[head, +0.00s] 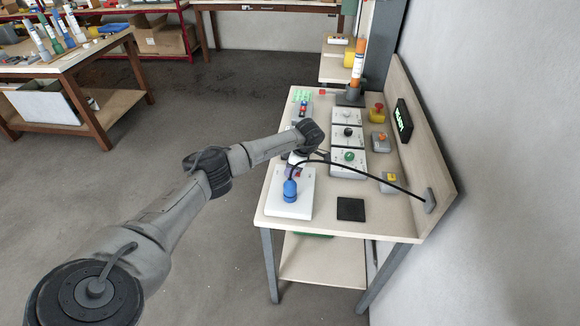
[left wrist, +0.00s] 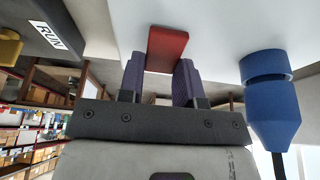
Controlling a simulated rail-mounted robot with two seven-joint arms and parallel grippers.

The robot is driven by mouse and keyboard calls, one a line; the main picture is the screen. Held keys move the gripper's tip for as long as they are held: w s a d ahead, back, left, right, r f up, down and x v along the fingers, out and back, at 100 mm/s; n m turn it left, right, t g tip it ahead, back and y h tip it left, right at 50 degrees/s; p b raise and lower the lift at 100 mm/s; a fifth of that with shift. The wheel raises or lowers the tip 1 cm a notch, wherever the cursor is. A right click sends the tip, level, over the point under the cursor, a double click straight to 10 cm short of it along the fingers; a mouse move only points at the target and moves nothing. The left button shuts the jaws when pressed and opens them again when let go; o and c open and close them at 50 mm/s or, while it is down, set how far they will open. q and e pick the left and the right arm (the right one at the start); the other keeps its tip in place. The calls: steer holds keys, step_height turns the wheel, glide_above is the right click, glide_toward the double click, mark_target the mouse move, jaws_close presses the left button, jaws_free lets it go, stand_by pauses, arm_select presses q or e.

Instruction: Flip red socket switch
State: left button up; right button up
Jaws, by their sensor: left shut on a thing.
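The red socket switch (left wrist: 167,48) sits on the white socket panel (left wrist: 225,25) in the left wrist view. The two purple fingers of my left gripper (left wrist: 160,68) stand on either side of it, shut on it. A blue plug (left wrist: 270,100) is in the same panel, to the right of the switch. In the head view my left gripper (head: 296,160) reaches down over the far part of the white socket panel (head: 290,209), behind the blue plug (head: 290,190). The arm and gripper mostly hide the switch there. My right gripper is not in view.
A black cable (head: 385,180) arcs from the plug to the workbench's back panel. Dial boxes (head: 348,158), button boxes (head: 378,142) and a black pad (head: 350,209) are on the workbench (head: 325,228).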

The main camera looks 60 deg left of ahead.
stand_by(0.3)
arm_select(q)
steer(key=o, duration=0.9)
steer(key=shift+r, duration=0.1)
steer(key=shift+w+d+r, duration=0.1)
steer(key=shift+r, duration=0.2)
steer(key=p+v, duration=0.1)
steer(key=v, duration=1.2)
steer(key=shift+d, duration=0.1)
